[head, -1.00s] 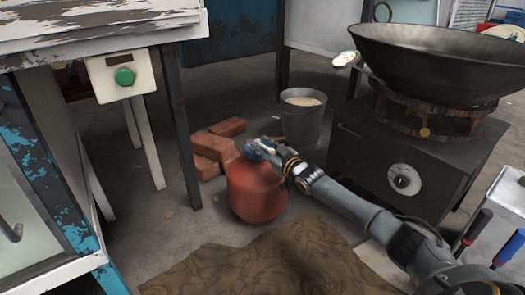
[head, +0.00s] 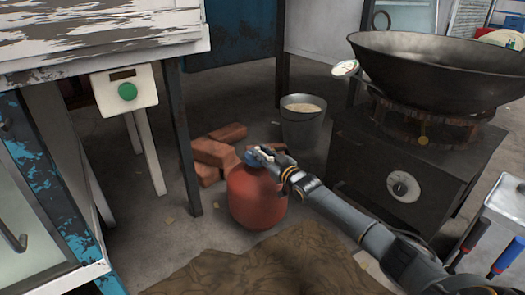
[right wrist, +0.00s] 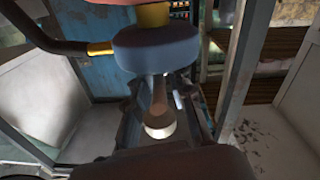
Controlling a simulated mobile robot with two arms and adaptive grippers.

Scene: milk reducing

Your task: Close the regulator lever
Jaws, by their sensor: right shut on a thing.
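A red gas cylinder (head: 257,197) stands upright on the floor near the middle of the head view. The blue regulator (head: 253,158) sits on its top, partly hidden by my right gripper (head: 266,153). In the right wrist view, the regulator (right wrist: 158,50) is a blue-grey disc with a yellow fitting and dark hose. Its lever (right wrist: 159,122), pale and rounded at the end, reaches between the fingers of my right gripper (right wrist: 158,100). The right gripper is shut on the lever; the exact contact is dim. My left gripper is not in view.
Bricks (head: 214,153) lie behind the cylinder, and a bucket (head: 303,124) stands behind it to the right. A stove (head: 400,160) with a large wok (head: 430,75) stands right. A table leg (head: 184,140) rises left. Brown cloth (head: 262,265) lies in front.

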